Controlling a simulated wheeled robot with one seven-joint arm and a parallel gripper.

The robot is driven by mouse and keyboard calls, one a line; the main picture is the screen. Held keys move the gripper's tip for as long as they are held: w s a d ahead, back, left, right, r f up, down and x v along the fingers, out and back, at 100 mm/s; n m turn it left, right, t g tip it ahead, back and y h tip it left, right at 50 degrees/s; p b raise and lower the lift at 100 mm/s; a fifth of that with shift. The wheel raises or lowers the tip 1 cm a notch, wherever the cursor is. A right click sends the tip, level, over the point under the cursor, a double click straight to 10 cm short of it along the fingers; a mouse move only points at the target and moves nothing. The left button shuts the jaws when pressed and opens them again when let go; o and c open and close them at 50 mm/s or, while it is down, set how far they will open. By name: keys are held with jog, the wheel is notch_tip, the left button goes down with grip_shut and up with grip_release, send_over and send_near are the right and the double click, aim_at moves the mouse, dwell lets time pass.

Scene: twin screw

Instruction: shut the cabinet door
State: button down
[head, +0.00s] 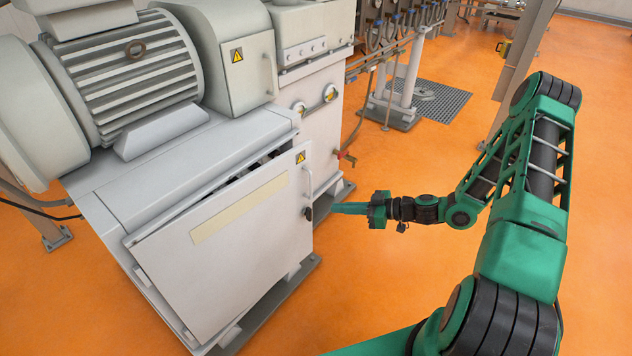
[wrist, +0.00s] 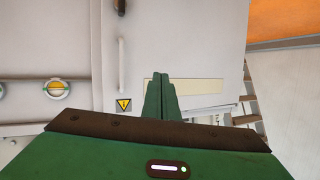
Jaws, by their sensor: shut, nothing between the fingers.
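The cabinet door (head: 235,260) is a pale grey panel with a cream strip, a warning sign, a handle (head: 307,180) and a dark latch (head: 308,212) along its right edge. It stands slightly ajar, with a dark gap along its top edge. The cabinet (head: 180,187) is the grey base under the motor. My gripper (head: 337,208) is just right of the latch edge in the head view, fingers pointing left. In the wrist view the closed fingers (wrist: 160,78) overlap the door face (wrist: 195,50) near the cream strip. I cannot tell whether they touch it.
A large grey motor (head: 130,60) sits on top of the cabinet. A red-handled valve (head: 346,157) is behind my gripper. A grey post (head: 515,65) stands at the back right. The orange floor (head: 400,290) is clear in front and to the right.

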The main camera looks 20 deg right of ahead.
jog(key=w+d+f+m+t+h, duration=0.25)
jog(key=w+d+m+t, duration=0.2)
jog(key=t, duration=0.25)
jog(key=x, duration=1.4)
jog(key=shift+w+d+r+n, duration=0.15)
jog(key=shift+w+r+n, duration=0.1)
jog(key=shift+w+n, duration=0.2)
